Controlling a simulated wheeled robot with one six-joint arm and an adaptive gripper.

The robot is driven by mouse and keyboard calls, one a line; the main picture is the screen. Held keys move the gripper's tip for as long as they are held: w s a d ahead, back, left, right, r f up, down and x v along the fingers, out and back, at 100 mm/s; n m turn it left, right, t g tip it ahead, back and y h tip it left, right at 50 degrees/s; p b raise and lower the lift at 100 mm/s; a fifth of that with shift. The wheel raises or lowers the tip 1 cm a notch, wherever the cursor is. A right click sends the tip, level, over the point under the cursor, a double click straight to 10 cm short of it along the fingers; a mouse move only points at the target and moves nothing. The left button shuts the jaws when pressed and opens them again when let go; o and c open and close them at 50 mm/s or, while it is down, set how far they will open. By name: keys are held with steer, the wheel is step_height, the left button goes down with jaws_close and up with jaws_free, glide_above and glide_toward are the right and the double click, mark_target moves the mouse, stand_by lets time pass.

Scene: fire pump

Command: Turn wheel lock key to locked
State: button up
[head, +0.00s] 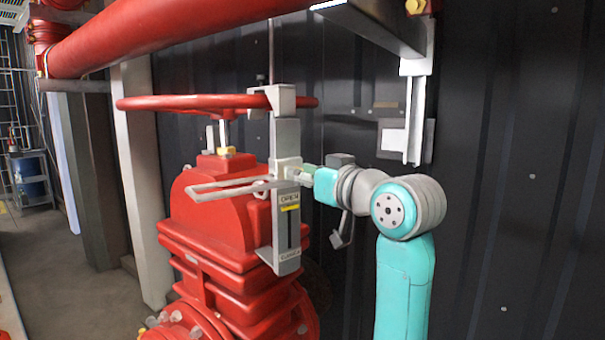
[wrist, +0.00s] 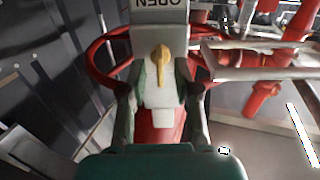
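The wheel lock is a grey upright bracket (head: 287,140) hooked over the rim of a red handwheel (head: 190,103). It bears an OPEN label near a yellow strip and another label lower down. In the wrist view the OPEN plate (wrist: 160,8) appears upside down. The yellow key (wrist: 160,58) is on the lock's pale grey block (wrist: 160,92) and points along the picture's vertical. My gripper (wrist: 162,75) has its fingers apart, one on each side of the key and block. I cannot tell whether the pads touch the block. In the head view my gripper (head: 304,174) is at the bracket's right side, hiding the key.
A red valve body (head: 225,210) stands below the handwheel. A long grey bar (head: 225,188) sticks out left of the lock. A thick red pipe (head: 150,40) runs overhead. A dark ribbed wall (head: 520,180) stands behind my arm. Open floor (head: 50,250) lies at the far left.

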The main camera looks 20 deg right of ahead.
steer(key=shift+w+a, duration=0.1)
steer(key=shift+w, duration=0.05)
jaws_close()
steer(key=shift+n, duration=0.3)
steer(key=shift+a+f+n, duration=0.15)
steer(key=shift+n, duration=2.75)
steer(key=shift+a+f+n, duration=0.1)
steer(key=shift+f+n, duration=0.1)
steer(key=shift+n, duration=2.7)
steer(key=shift+a+f+n, duration=0.15)
steer(key=shift+n, duration=2.75)
